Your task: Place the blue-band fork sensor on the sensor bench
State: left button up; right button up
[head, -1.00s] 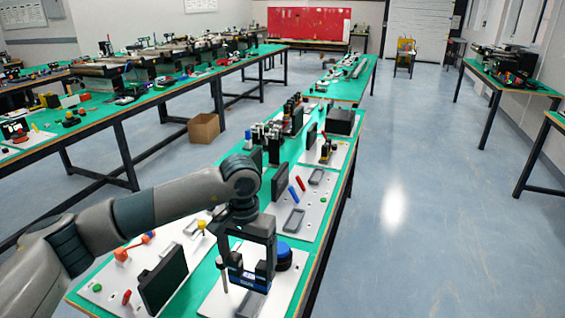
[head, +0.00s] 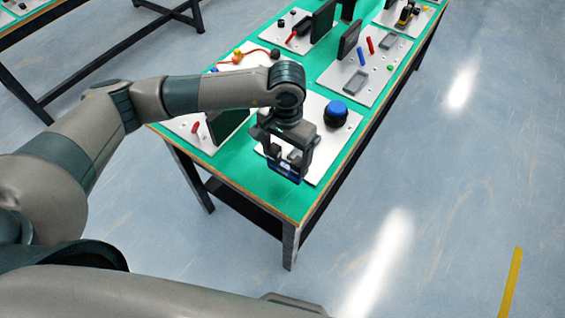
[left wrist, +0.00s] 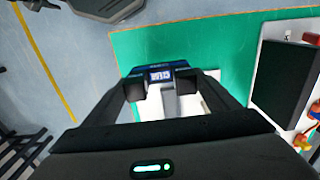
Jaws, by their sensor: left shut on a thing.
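My left gripper (head: 287,162) is shut on the blue-band fork sensor (head: 285,177), which shows as a dark piece with a blue band between the fingertips. In the left wrist view, the sensor's blue face with a pale label (left wrist: 161,73) lies between the fingers of my left gripper (left wrist: 160,88). The gripper hangs over the near end of the green-topped bench (head: 250,180), in front of a white plate (head: 318,150). I cannot tell whether the sensor touches the bench. My right gripper is not in view.
A blue-topped round knob (head: 337,113) stands on the white plate just right of the gripper. A dark upright panel (head: 229,123) stands to the left. More plates with parts lie farther back. The bench's near corner is bare green, with open floor beyond.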

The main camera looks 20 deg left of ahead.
aim_at(286, 164)
pick_arm(q)
jog(key=shift+s+a+f, duration=0.2)
jog(key=shift+s+f, duration=0.3)
jog(key=shift+s, duration=0.25)
notch_tip(286, 164, down, 4)
jog(key=p, duration=0.3)
jog(key=shift+r, duration=0.25)
jog(key=shift+f, duration=0.2)
jog(key=shift+f, duration=0.1)
